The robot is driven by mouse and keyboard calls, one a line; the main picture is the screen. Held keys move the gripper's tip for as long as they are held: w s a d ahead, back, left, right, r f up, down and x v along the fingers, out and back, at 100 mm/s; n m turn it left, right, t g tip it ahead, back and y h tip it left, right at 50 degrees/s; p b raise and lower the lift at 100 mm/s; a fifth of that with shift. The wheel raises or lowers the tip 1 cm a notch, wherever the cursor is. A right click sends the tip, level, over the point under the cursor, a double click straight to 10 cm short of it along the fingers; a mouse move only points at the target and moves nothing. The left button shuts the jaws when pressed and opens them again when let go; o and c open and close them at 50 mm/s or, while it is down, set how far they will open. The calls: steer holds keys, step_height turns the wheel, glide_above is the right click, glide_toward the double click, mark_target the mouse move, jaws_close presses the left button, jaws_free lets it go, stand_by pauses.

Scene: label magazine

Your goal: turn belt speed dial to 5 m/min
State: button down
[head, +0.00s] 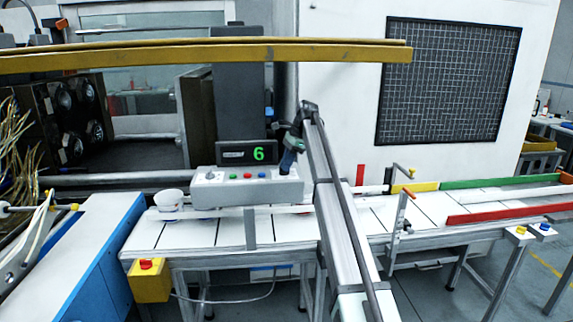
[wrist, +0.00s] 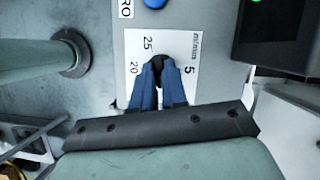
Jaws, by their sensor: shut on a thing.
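The belt speed dial, a dark knob (wrist: 153,66), sits on a white scale plate (wrist: 180,45) marked 25, 20, 5 and m/min in the wrist view. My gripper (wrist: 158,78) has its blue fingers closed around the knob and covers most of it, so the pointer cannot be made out. In the head view my gripper (head: 286,168) reaches down to the right end of the grey control box (head: 225,190), and the dial is hidden there. The black display (head: 233,153) above the box shows a green 6.
Red, green and other buttons (head: 247,176) sit on the box left of my gripper. A yellow beam (head: 200,55) crosses above.

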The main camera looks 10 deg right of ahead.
steer(key=shift+w+n, duration=0.1)
steer(key=shift+n, duration=0.6)
steer(key=shift+g, duration=0.3)
steer(key=c, duration=1.2)
jaws_free()
steer(key=shift+o, duration=0.2)
